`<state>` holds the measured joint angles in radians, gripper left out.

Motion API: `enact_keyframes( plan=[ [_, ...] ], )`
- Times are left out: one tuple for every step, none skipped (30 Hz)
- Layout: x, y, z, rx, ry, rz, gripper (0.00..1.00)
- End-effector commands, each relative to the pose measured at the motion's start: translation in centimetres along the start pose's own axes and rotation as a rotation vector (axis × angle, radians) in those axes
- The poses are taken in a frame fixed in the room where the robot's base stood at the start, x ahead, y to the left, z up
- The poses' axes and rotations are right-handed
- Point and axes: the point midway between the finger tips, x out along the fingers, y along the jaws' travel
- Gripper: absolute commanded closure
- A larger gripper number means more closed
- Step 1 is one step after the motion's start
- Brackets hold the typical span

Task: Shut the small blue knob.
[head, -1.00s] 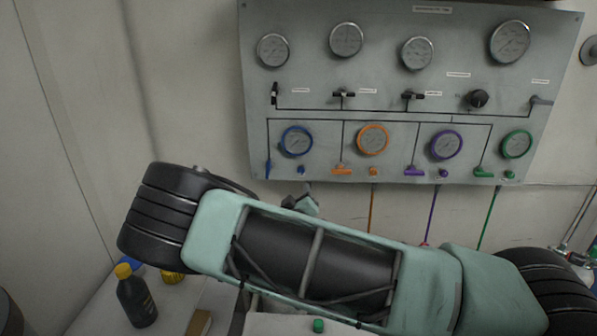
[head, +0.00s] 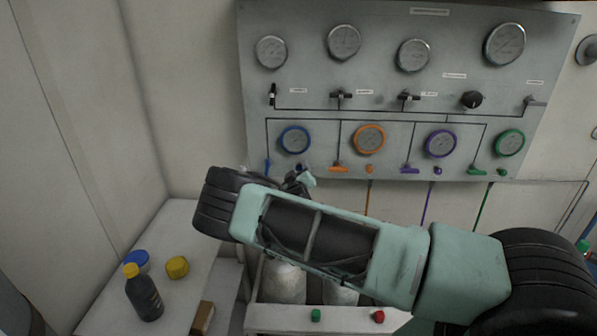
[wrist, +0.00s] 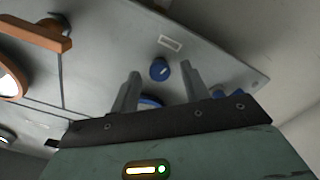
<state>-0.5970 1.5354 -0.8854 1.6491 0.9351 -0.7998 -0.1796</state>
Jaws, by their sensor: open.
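The small blue knob (wrist: 160,69) shows on the grey panel (wrist: 95,45) in the wrist view, with a pale line on its face. In the picture it lies between the fingertips of my gripper (wrist: 161,72), which is open and empty. The fingers seem apart from the knob; the exact distance is hard to tell. In the head view my gripper (head: 303,179) is at the panel's lower edge, below the blue-ringed gauge (head: 295,139), and the knob is mostly hidden by it.
A blue lever (head: 267,167) is left of my gripper and an orange lever (head: 338,168) is right of it. An orange knob (head: 369,169) sits further right. A dark bottle (head: 144,295) and a yellow cap (head: 177,267) stand on the bench below.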

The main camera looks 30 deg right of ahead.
Motion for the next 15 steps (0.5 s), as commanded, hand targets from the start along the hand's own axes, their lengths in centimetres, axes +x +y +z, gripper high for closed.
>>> enact_keyframes(
  plan=[
    [-0.01,-0.01,0.00,0.000,0.000,0.000,0.54],
    [-0.01,-0.01,0.00,0.000,0.000,0.000,0.54],
    [-0.02,-0.01,0.00,0.000,0.000,0.000,0.54],
    [-0.02,-0.01,-0.01,0.000,0.000,0.000,0.63],
    [-0.02,-0.01,-0.01,0.000,0.000,0.000,0.71],
    [-0.03,-0.01,-0.01,0.000,0.000,0.000,0.82],
    [-0.03,-0.01,-0.02,0.000,0.000,0.000,0.90],
    [-0.03,-0.01,-0.02,0.000,0.000,0.000,0.99],
    [-0.03,-0.01,-0.02,0.000,0.000,0.000,0.99],
    [-0.03,0.00,-0.03,0.000,0.000,0.000,0.99],
    [-0.04,-0.01,-0.03,0.000,0.000,0.000,0.99],
    [-0.04,-0.01,-0.02,0.001,0.000,0.000,0.99],
    [-0.04,-0.01,-0.02,0.003,0.000,0.000,0.99],
    [-0.04,-0.02,-0.01,0.005,0.000,0.000,0.99],
    [-0.03,-0.03,0.01,0.009,0.000,0.001,0.99]
  ],
)
